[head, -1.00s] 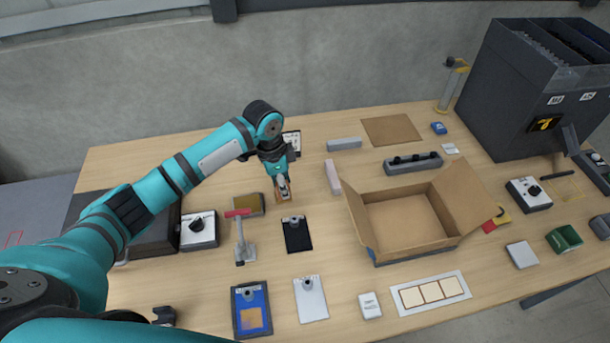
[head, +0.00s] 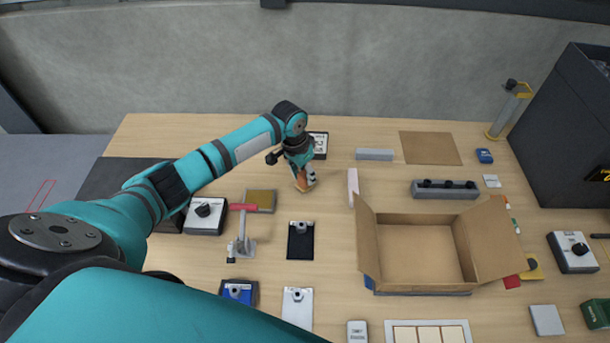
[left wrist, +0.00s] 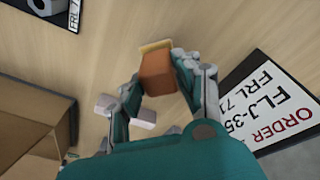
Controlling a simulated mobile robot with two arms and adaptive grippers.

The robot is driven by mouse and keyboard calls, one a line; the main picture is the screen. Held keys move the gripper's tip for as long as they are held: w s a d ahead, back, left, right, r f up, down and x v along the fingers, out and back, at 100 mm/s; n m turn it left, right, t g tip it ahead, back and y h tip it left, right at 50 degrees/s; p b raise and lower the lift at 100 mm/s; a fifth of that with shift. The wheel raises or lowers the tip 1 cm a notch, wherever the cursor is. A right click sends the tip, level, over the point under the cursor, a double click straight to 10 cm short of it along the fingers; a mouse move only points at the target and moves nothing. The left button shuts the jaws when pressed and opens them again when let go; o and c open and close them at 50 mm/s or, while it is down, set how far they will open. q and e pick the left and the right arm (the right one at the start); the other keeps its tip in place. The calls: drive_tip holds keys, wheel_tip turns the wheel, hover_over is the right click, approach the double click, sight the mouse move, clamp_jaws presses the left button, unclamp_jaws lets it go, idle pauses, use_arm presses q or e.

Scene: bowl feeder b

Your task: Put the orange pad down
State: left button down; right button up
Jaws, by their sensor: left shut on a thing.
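My left gripper (head: 304,184) is shut on the orange pad (head: 301,177), over the back left part of the table. In the left wrist view the gripper (left wrist: 157,80) has its fingers on both sides of the pad (left wrist: 157,72), a brown-orange block with a pale tan layer at its far end. I cannot tell whether the pad touches the table. My right gripper is not in view.
A printed order card (head: 320,146) lies just behind the gripper. A black clipboard (head: 301,240) lies in front, a pink-white bar (head: 353,187) to the right, and an open cardboard box (head: 420,280) further right. Bare wood surrounds the gripper.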

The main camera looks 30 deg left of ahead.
use_arm(q)
drive_tip(key=shift+f, duration=0.95)
drive_tip(key=c, duration=0.9)
unclamp_jaws()
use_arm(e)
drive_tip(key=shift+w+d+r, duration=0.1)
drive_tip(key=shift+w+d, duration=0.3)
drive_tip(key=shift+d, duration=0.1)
